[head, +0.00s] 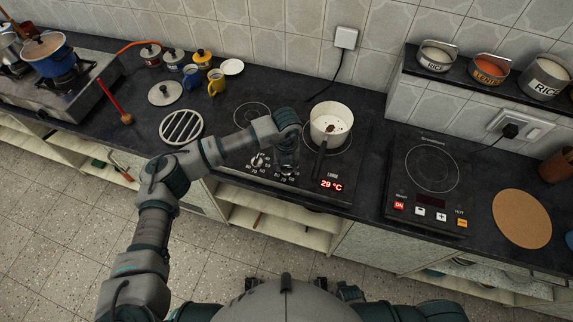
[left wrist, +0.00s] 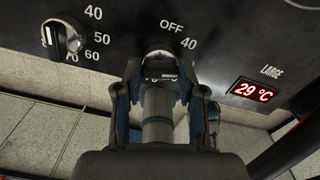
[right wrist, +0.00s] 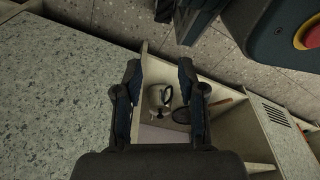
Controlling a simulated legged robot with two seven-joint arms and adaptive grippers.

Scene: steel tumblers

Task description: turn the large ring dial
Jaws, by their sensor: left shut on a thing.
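The red display (left wrist: 257,90) under LARGE reads 29 °C. My right gripper (right wrist: 160,70) is open and empty in the right wrist view, over the open shelf space.
A white saucepan (head: 342,115) stands on the cooktop's rear right, its dark handle (head: 320,160) pointing forward beside my left gripper. A separate induction plate (head: 398,180) and a round cork mat (head: 521,218) lie to the right. A slotted round trivet (head: 181,127) lies to the left.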

